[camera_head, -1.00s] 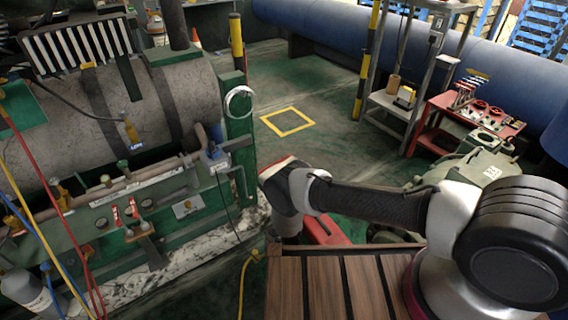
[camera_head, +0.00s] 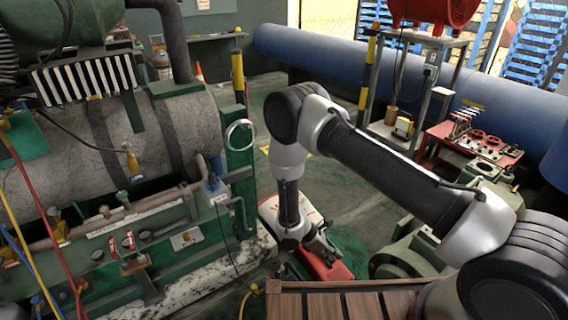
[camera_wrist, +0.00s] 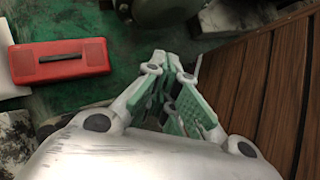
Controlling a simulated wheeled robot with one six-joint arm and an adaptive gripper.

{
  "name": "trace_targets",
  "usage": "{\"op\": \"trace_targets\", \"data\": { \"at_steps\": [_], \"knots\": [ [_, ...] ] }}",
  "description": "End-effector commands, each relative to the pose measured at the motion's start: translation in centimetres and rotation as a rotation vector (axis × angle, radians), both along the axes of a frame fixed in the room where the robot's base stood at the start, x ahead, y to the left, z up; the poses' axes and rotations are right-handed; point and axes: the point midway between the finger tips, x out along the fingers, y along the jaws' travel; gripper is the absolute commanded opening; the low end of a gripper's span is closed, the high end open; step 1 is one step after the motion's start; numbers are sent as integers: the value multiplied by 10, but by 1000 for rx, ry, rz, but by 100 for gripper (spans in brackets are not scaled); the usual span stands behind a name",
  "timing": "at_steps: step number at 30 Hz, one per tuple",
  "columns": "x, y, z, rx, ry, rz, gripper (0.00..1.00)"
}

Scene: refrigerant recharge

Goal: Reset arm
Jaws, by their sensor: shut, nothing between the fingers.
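My arm rises from the lower right of the head view, bends at a raised elbow and hangs down near the middle. My gripper (camera_head: 318,252) is at its lower end, beyond the edge of the wooden slatted top. In the wrist view my gripper (camera_wrist: 172,105) shows green-padded fingers brought together, with nothing between them. It points down toward the floor beside the wooden top and touches nothing that I can see.
A red case (camera_wrist: 60,62) lies on the green floor. The slatted wooden top (camera_head: 345,304) is in front. Green machinery with a large grey tank (camera_head: 85,150) and coloured hoses stands left. A red bench (camera_head: 475,140) with valves is right. A grey-green machine (camera_head: 415,245) sits beside my arm.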

Motion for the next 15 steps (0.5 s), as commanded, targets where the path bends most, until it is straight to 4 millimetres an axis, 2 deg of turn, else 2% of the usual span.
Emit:
{"op": "trace_targets", "data": {
  "at_steps": [1, 6, 9, 11, 15],
  "knots": [
    [10, -5, 41, 1, -46, -91, 0],
    [15, -33, 160, 6, -170, -394, 0],
    [7, -51, 223, 22, -227, -564, 0],
    [-1, -62, 258, 39, -259, -662, 0],
    [-28, -86, 331, 92, -323, -878, 0]
  ]
}}
